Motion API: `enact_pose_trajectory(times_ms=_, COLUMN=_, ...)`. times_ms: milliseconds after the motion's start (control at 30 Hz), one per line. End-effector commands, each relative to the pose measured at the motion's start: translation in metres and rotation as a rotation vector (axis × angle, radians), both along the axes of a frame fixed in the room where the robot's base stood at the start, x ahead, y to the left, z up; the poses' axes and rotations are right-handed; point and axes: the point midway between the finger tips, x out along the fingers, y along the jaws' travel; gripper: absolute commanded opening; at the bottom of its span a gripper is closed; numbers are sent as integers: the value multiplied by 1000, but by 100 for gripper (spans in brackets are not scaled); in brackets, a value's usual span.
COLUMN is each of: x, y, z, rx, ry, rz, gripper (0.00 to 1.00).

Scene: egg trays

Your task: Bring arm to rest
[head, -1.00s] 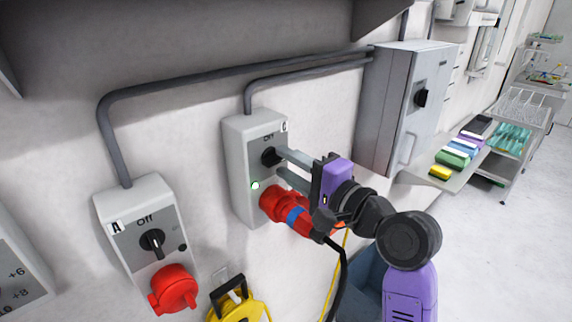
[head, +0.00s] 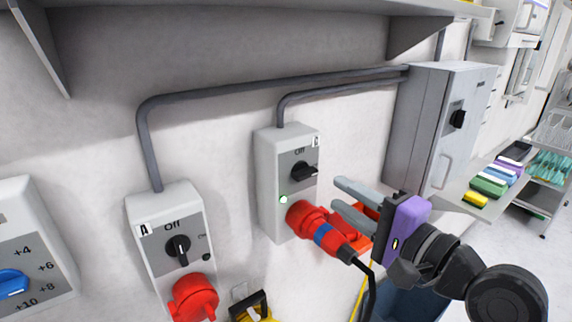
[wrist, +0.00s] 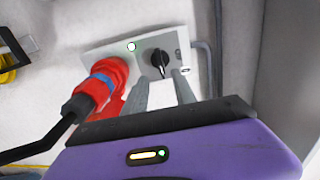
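My gripper (head: 340,194) is in front of the right-hand switch box (head: 268,180), with its two grey fingers apart and nothing between them. The fingertips are clear of the black rotary knob (head: 304,171), which is turned sideways, away from the Off mark. A green light (head: 283,199) glows on this box. A red plug (head: 325,230) with a blue band and black cable sits in its socket. In the wrist view the fingers (wrist: 160,88) point toward the box, with the knob (wrist: 160,62) just beyond them.
A second switch box (head: 165,235) labelled A, with a red socket (head: 193,298), is to the left. A grey cabinet (head: 430,130) stands right of my gripper. A shelf (head: 250,25) overhangs above. Coloured boxes (head: 490,184) lie on a ledge at right. A yellow object (head: 250,304) is below.

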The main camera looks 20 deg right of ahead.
Motion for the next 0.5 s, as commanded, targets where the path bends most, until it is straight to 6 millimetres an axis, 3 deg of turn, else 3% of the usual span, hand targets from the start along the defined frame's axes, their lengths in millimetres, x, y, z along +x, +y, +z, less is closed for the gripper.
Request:
enact_pose_trajectory(times_ms=167, x=1, y=-2, z=4, rx=-38, ry=-29, rz=-8, gripper=33)
enact_pose_trajectory(times_ms=367, x=4, y=-26, z=36, rx=-215, ry=-211, rz=-145, gripper=33)
enact_pose_trajectory(times_ms=500, x=-3, y=-39, z=29, rx=-394, ry=-290, rz=-254, gripper=33)
